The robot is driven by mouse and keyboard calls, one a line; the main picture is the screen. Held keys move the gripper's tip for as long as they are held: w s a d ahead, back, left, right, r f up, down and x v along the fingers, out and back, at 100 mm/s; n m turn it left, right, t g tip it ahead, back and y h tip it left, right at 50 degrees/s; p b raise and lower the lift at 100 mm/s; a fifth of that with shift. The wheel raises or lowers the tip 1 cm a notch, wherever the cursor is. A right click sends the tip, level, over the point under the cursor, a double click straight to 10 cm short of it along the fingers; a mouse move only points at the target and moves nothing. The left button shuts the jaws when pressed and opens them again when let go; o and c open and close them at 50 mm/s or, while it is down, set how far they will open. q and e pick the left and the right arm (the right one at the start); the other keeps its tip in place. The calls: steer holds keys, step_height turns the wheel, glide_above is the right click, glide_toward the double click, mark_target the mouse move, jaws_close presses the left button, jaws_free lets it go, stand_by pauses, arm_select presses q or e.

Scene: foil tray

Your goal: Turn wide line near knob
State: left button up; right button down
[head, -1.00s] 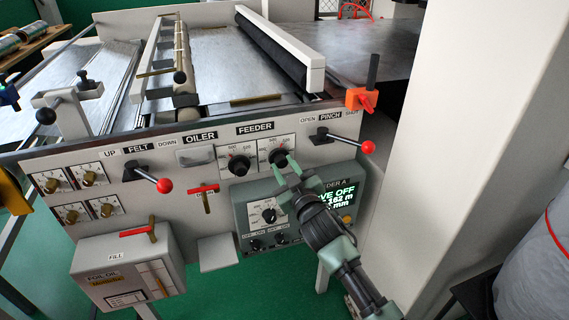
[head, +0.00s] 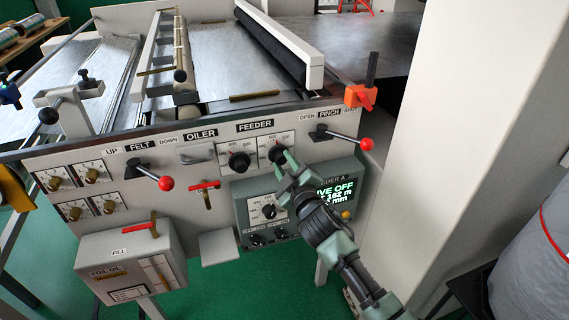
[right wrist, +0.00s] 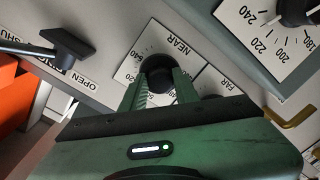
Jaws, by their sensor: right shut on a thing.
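A round black knob (head: 278,154) sits on a white dial plate under the FEEDER label, the right one of two there. In the right wrist view this knob (right wrist: 158,70) has NEAR printed on its plate. A plate marked FAR is beside it. My right gripper (head: 285,169) reaches up to the knob from below right. Its fingers (right wrist: 160,88) are shut on the knob, one on each side, and hide part of its rim and scale. I cannot read the knob's setting. My left gripper is not in view.
The other feeder knob (head: 239,160) is close on the left. The red-tipped pinch lever (head: 345,139) is to the right. A grey-green console (head: 243,211) with a display sits just below, partly behind my arm. A white column (head: 460,150) stands at right.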

steer(key=c, duration=1.1)
jaws_free()
steer(key=shift+o, duration=0.2)
steer(key=v, duration=0.7)
steer(key=shift+s+d, duration=0.15)
steer(key=shift+s, duration=0.25)
